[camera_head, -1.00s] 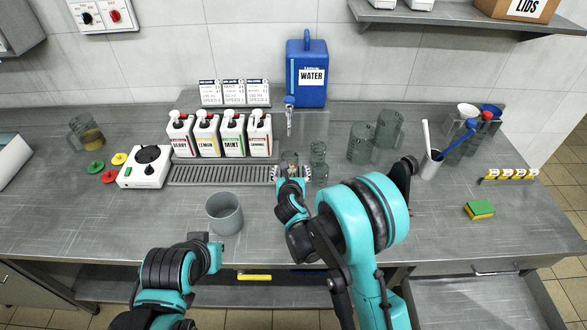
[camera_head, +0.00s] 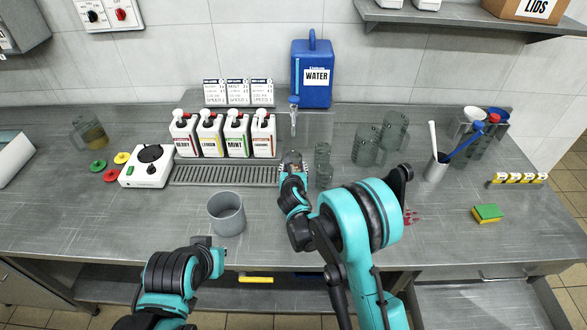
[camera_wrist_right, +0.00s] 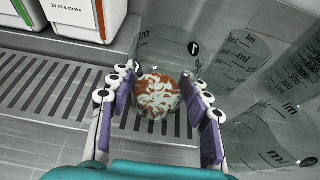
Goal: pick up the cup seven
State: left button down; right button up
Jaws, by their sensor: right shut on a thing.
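A small clear cup (camera_wrist_right: 158,90) with a round black mark, hard to read, and printed graduations stands between my right fingers in the right wrist view. It holds orange and white bits. In the head view the cup (camera_head: 292,157) shows only in part, by the drip grate's right end. My right gripper (camera_head: 293,166) is shut on it, and its purple pads flank the cup in the wrist view (camera_wrist_right: 160,108). I cannot tell whether the cup is off the counter. My left gripper (camera_head: 207,243) is near the front edge, away from the cup; its jaw opening is unclear.
Two small clear cups (camera_head: 323,176) stand just right of my right gripper, with larger clear jugs (camera_head: 367,146) beyond. A grey pot (camera_head: 227,214) stands front left. Pump bottles (camera_head: 236,136) and a blue water tank (camera_head: 312,75) are behind.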

aim_at(293, 153)
dwell(0.3)
jog(key=shift+s+r, duration=0.1)
jog(key=shift+r, duration=0.15)
notch_tip(293, 153, up, 6)
jog(key=p, duration=0.3)
jog(key=shift+s+r, duration=0.1)
jog(key=shift+r, duration=0.15)
jog(key=s, duration=1.9)
jog(key=shift+s, duration=0.35)
